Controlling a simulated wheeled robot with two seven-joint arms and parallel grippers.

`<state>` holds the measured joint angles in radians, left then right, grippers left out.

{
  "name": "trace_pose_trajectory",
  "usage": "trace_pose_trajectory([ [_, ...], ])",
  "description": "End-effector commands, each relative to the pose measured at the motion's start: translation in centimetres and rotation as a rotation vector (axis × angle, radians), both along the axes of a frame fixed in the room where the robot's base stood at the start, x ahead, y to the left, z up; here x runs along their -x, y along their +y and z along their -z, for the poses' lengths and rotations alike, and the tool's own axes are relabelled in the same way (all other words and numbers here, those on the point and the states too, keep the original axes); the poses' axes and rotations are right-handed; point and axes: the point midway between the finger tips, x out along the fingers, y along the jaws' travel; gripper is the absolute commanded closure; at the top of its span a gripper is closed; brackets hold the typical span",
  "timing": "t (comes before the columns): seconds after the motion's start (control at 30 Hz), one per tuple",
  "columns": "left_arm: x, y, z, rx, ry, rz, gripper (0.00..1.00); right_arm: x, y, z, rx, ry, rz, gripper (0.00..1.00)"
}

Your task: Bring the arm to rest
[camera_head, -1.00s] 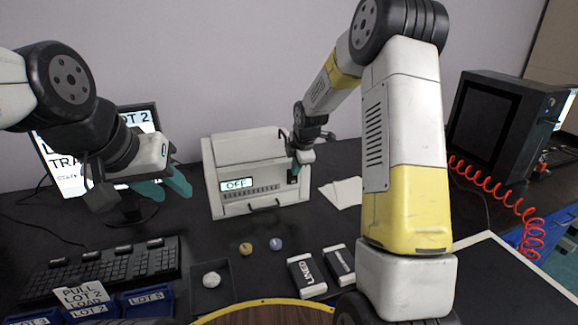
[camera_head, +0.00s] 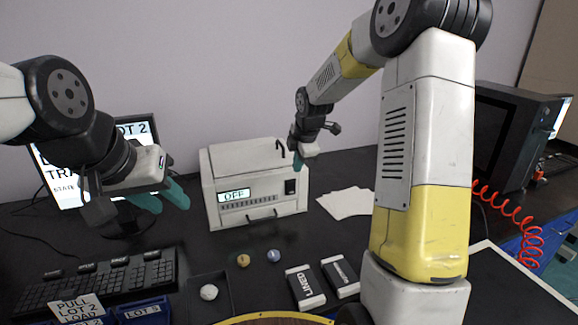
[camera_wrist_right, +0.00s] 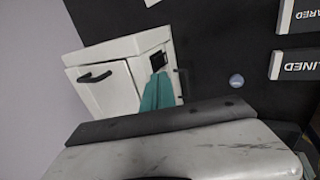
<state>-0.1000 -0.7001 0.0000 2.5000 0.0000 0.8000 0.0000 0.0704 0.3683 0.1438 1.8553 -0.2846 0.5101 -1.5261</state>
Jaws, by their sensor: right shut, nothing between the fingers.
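My right gripper (camera_head: 304,163) has its teal fingers shut and empty. In the head view it is in front of the upper right corner of the white rheometer (camera_head: 226,170). In the right wrist view its shut teal fingers (camera_wrist_right: 157,94) overlap the rheometer (camera_wrist_right: 108,90) beside the dark switch. The rheometer's display (camera_head: 234,195) reads OFF, and its dark switch (camera_head: 290,187) is on the front right. My left gripper (camera_head: 160,197) hangs at the left in front of the monitor, its teal fingers apart and empty.
A monitor (camera_head: 50,170) and keyboard (camera_head: 95,283) are at the left. A black tray (camera_head: 221,284) holds a pale lump. Two small discs and two labelled boxes (camera_head: 305,287) lie in front of the rheometer. White sheets (camera_head: 346,203) lie to its right, and a red coiled hose (camera_head: 520,235) hangs farther right.

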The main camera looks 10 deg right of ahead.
Motion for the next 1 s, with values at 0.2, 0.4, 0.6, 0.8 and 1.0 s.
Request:
trace_pose_trajectory([
  [0.2, 0.0, 0.0, 0.0, 0.000, 0.000, 0.000, 0.64, 0.0, 0.0, 0.0, -0.001, 0.000, 0.002, 1.00],
  [0.4, 0.0, 0.0, 0.0, 0.000, 0.000, 0.000, 0.64, 2.5, -0.2, -3.0, -0.055, -0.005, 0.129, 1.00],
  [0.6, 0.0, 0.0, 0.0, 0.000, 0.000, 0.000, 0.64, 9.3, -0.6, -8.3, -0.209, -0.002, 0.450, 1.00],
  [0.8, 0.0, 0.0, 0.0, 0.000, 0.000, 0.000, 0.64, 16.9, -0.9, -11.7, -0.399, 0.014, 0.787, 1.00],
  [1.0, 0.0, 0.0, 0.0, 0.000, 0.000, 0.000, 0.64, 24.6, -0.8, -13.2, -0.613, 0.050, 1.111, 1.00],
])
